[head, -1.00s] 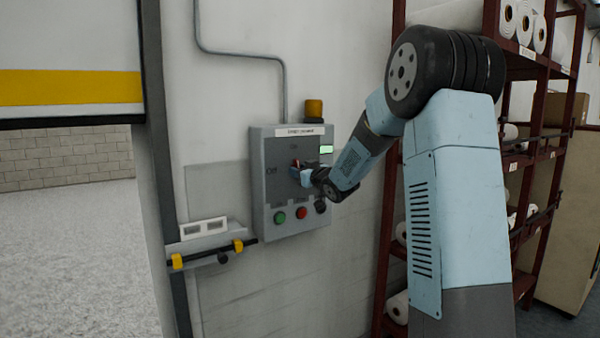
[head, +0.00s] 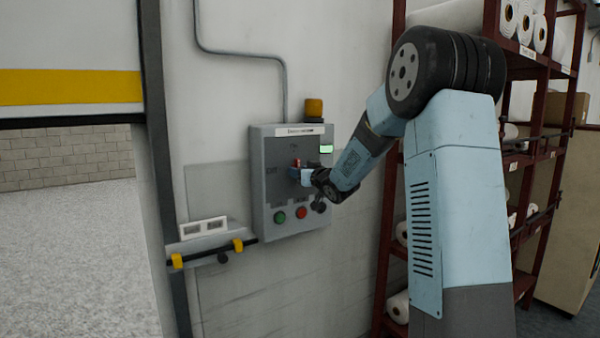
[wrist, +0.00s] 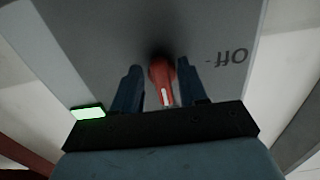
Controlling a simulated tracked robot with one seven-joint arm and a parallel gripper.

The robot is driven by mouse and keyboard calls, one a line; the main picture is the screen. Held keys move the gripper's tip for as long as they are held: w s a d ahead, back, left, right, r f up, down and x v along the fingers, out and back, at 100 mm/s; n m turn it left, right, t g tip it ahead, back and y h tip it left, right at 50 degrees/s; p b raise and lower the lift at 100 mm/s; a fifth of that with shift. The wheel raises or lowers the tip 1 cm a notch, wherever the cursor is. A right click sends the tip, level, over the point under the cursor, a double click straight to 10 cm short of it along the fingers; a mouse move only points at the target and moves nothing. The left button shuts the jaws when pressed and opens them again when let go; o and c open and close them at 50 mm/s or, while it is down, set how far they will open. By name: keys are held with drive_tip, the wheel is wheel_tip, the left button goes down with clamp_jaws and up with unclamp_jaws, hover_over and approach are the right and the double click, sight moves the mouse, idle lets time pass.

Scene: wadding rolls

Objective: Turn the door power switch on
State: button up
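The grey control box (head: 284,218) is on the wall, with a faint "Off" mark at the left of its face and a mark above the switch. The red switch handle (wrist: 163,77) has a white stripe; it also shows in the head view (head: 297,161). In the upside-down wrist view, the stripe end points down, away from the "Off" mark at the right. My gripper (wrist: 163,88) is at the switch, one finger on each side of the handle. The fingers look apart, with a gap visible at the left finger. Contact at the right finger is unclear.
A green-lit display (head: 326,149), a green button (head: 280,217), a red button (head: 302,213) and a dark knob are on the box. An amber lamp (head: 314,108) tops it. A raised door (head: 70,60) is left; a red rack (head: 390,240) with rolls stands right.

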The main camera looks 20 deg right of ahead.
drive_tip(key=shift+r, duration=0.15)
drive_tip(key=v, duration=1.3)
drive_tip(key=shift+s, duration=0.4)
